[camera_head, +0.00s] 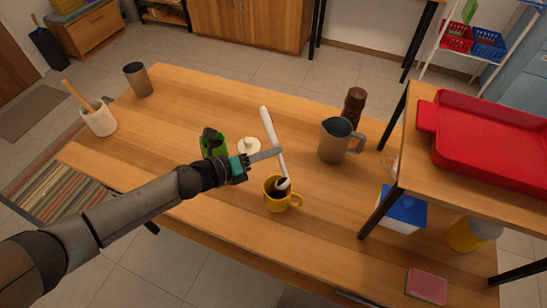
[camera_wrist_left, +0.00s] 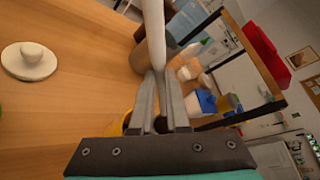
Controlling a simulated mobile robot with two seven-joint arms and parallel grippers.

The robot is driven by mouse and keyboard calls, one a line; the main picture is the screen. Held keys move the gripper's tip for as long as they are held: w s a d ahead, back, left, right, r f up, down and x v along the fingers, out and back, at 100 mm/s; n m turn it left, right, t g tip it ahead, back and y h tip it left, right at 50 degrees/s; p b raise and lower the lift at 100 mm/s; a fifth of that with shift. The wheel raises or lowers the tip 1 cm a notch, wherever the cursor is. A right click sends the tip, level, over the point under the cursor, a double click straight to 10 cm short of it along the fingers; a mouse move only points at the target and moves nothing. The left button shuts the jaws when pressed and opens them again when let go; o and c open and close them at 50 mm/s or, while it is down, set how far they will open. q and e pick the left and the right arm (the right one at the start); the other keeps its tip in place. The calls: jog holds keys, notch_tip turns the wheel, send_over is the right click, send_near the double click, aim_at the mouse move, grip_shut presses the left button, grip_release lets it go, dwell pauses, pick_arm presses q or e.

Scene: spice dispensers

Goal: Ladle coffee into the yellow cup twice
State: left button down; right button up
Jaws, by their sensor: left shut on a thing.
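The yellow cup (camera_head: 270,197) stands upright on the wooden table, with dark contents showing inside. My left gripper (camera_head: 277,152) is shut on the handle of a white ladle (camera_head: 268,122), which slants down to the cup. The ladle's head is at the cup's mouth; I cannot tell whether it holds coffee. In the left wrist view the white handle (camera_wrist_left: 154,32) runs between the fingers, and only a little of the yellow cup (camera_wrist_left: 127,122) shows. A green canister (camera_head: 214,148) stands behind my left wrist, partly hidden. A cream lid (camera_head: 249,146) lies beside it.
A grey pitcher (camera_head: 334,143) and a dark brown mill (camera_head: 353,105) stand right of the ladle. A raised shelf with a red tray (camera_head: 490,140) covers the right side. A white utensil crock (camera_head: 99,118) and a grey-brown tumbler (camera_head: 138,80) stand at left.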

pick_arm(q)
jog(key=shift+w+a+f+n+h+b, duration=0.45)
jog(key=shift+n+b, duration=0.45)
jog(key=shift+b, duration=0.55)
jog(key=shift+w+a+f+n+h+b, duration=0.15)
jog(key=shift+a+f+n+h+b, duration=0.15)
jog(key=shift+f+n+h+b, duration=0.8)
jog(key=shift+w+a+f+n+y+b, duration=0.15)
jog(key=shift+w+a+n+b, duration=0.4)
jog(key=shift+b, duration=1.2)
jog(key=shift+s+d, duration=0.15)
jog(key=shift+s, duration=0.1)
